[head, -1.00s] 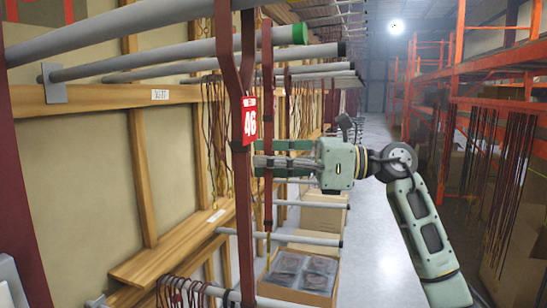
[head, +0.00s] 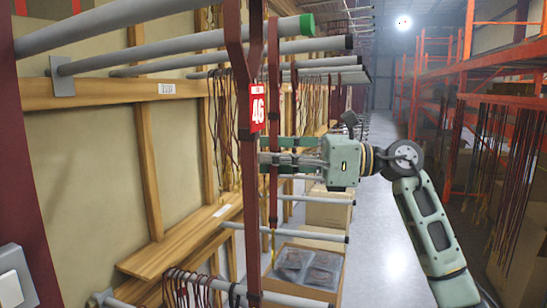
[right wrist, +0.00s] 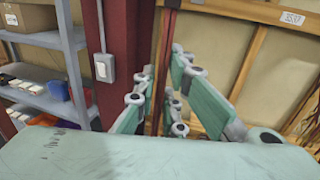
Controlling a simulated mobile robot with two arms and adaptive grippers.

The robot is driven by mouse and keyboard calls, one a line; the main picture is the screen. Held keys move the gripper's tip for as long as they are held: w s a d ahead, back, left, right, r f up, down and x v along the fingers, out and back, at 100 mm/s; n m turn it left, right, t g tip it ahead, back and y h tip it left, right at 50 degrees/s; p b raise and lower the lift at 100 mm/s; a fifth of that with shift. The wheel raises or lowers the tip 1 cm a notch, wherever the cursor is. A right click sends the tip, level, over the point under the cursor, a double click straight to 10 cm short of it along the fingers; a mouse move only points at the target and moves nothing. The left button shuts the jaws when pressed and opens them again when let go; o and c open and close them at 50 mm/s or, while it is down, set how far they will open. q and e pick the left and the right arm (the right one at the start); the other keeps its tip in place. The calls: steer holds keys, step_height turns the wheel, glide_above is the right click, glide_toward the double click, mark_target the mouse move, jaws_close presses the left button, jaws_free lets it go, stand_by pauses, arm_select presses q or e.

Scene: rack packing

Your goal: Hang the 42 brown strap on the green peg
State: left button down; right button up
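A brown strap (head: 256,180) hangs long and vertical at the centre-left of the head view. Its red tag (head: 258,108) appears to read 46. A second brown length (head: 274,105) hangs just behind it. My right gripper (head: 268,156) is level with the strap below the tag, fingers apart. In the right wrist view, brown strap (right wrist: 170,62) shows between the fingertips (right wrist: 164,66). My left gripper is not in view.
Several grey pegs (head: 320,46) stand close below the green-capped one. Thin straps (head: 190,285) hang on a low peg. A cardboard box (head: 308,265) is on the floor. Orange shelving (head: 462,120) lines the right, and the aisle (head: 375,215) between is clear.

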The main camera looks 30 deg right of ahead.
steer(key=o, duration=0.4)
steer(key=shift+c, duration=0.2)
steer(key=shift+d, duration=0.1)
steer(key=v, duration=1.2)
